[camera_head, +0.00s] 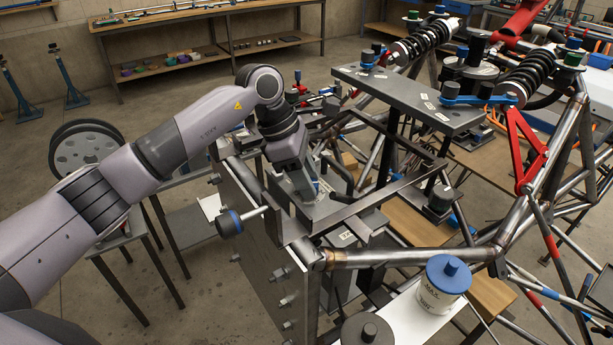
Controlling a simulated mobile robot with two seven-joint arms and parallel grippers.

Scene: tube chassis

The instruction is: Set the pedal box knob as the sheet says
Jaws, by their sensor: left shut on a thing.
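My left gripper (308,192) reaches down from the left into the metal frame, among dark plates and brackets. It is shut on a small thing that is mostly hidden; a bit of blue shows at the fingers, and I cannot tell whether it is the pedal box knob. A dark knob with a blue ring (229,223) sticks out on a light shaft at the left of the frame, apart from the gripper. I cannot pick out the sheet for certain; small white labels lie on several parts. My right gripper is not in view.
A white drum with a blue cap (443,285) stands at the front right. A dark plate (412,97) with coil springs and blue-handled parts spans the frame behind. Bare steel tubes (410,257) cross at the right. A wooden bench (200,18) stands at the back wall.

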